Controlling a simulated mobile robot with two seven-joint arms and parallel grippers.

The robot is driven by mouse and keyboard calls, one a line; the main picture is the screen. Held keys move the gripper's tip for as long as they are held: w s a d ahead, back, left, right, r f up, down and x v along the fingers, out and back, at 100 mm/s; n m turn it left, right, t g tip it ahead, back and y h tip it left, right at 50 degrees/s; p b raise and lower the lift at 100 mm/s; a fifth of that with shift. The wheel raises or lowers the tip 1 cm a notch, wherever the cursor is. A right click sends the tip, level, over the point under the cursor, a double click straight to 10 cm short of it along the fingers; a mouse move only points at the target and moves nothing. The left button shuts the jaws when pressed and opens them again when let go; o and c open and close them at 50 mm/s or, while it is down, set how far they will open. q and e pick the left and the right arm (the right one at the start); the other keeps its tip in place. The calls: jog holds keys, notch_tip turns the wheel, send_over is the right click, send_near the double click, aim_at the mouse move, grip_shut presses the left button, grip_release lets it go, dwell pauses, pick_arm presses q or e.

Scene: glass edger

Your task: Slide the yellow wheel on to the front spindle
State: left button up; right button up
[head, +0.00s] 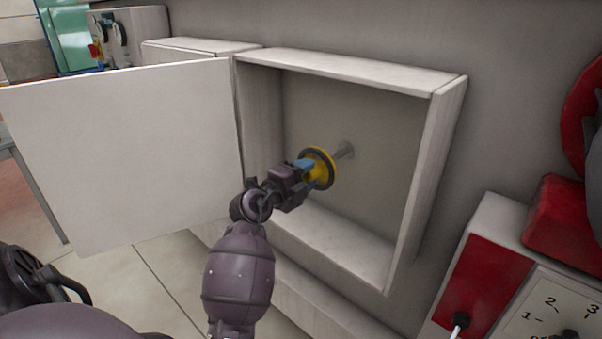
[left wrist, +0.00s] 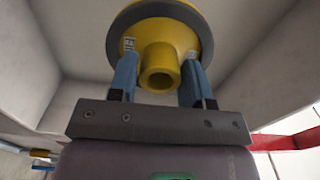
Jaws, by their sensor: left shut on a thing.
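The yellow wheel (head: 318,168) with a dark grey rim is inside the open box, in front of the spindle. My left gripper (head: 304,170) is shut on the wheel's hub; its blue fingers sit on both sides of the yellow hub (left wrist: 159,67) in the left wrist view. The front spindle (head: 345,151) is a short grey metal stub on the back wall of the box. The wheel is close to the spindle's end; I cannot tell whether the spindle tip is inside its bore. The spindle is hidden behind the wheel in the left wrist view. My right gripper is not in view.
The white box (head: 447,125) surrounds the wheel with walls on all sides. Its white door (head: 120,150) stands open to the left. A control panel with a red plate (head: 484,270) and a numbered dial is at the lower right.

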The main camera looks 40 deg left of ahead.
aim_at(334, 157)
pick_arm(q)
jog(key=shift+w+d+r+p, duration=0.15)
jog(key=shift+w+p, duration=0.75)
jog(key=shift+w, duration=1.15)
jog(key=shift+w+d, duration=0.15)
jog(key=shift+w, duration=1.75)
jog(key=shift+w+d, duration=0.15)
jog(key=shift+w, duration=1.7)
jog(key=o, duration=1.3)
jog(key=shift+c, duration=0.2)
jog(key=shift+s+a, duration=0.1)
jog(key=shift+s, duration=0.05)
